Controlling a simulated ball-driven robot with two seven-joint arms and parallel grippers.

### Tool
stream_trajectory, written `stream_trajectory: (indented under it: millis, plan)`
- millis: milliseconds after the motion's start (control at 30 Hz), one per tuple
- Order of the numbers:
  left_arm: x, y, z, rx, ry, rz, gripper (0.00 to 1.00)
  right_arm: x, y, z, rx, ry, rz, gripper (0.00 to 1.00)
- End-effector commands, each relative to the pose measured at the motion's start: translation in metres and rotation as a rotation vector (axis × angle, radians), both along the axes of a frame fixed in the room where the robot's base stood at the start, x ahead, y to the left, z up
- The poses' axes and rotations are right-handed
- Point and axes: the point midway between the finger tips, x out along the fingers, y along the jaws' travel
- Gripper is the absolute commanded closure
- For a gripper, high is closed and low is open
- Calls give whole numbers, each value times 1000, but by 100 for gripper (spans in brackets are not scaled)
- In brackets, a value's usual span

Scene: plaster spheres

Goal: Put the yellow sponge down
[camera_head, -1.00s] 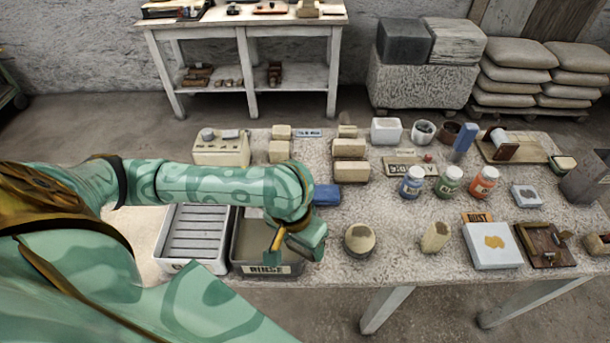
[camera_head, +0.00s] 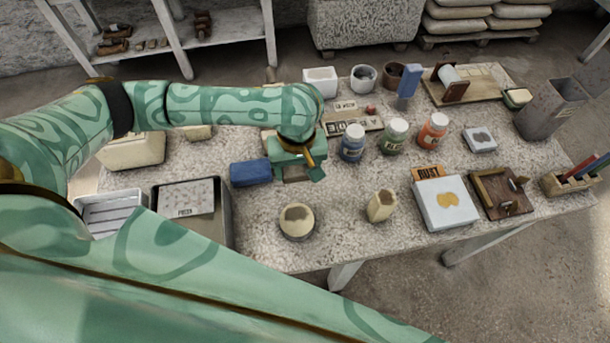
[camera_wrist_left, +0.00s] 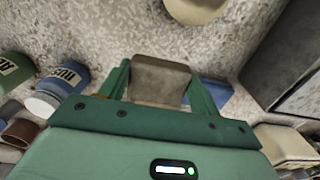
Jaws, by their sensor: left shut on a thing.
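My left gripper (camera_head: 297,172) is shut on a dull tan-brown block, taken as the yellow sponge (camera_wrist_left: 160,80), which sits between the two fingers in the left wrist view. In the head view the gripper hides most of it, and its colour looks greyish in shade. The gripper is over the table (camera_head: 330,247), right of a blue block (camera_head: 250,173) and left of the blue-labelled jar (camera_head: 352,143). I cannot tell whether the sponge touches the table. My right gripper is not in view.
Green (camera_head: 394,136) and orange (camera_head: 433,132) jars stand right. A grey tub (camera_head: 222,215) and a white ridged tray (camera_head: 110,215) are at left. Bare tabletop lies between the gripper and the round pad.

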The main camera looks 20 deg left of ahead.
Motion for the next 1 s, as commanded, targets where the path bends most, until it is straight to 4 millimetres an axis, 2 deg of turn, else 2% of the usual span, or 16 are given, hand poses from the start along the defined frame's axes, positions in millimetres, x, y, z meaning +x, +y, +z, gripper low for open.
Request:
stream_trajectory:
  millis: [33, 267, 333, 433, 500, 867, 900, 933, 1000]
  plan:
    - [6, 0, -13, 0, 2, 2, 56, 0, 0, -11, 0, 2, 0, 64]
    - [19, 1, -24, -2, -1, 0, 56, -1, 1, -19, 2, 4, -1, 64]
    - [25, 1, -32, -2, 0, 1, 56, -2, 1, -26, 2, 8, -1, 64]
    - [24, 1, -54, -1, 4, -1, 56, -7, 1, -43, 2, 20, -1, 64]
    - [24, 1, -62, 0, 2, -2, 56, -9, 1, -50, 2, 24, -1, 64]
    - [24, 1, -59, -1, -3, 0, 56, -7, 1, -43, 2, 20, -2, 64]
    - [24, 1, -59, -1, -4, -1, 26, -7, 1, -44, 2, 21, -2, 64]
    - [24, 1, -59, -1, -4, -1, 18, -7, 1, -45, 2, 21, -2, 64]
    - [24, 1, -59, -1, -3, -1, 16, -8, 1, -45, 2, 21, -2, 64]
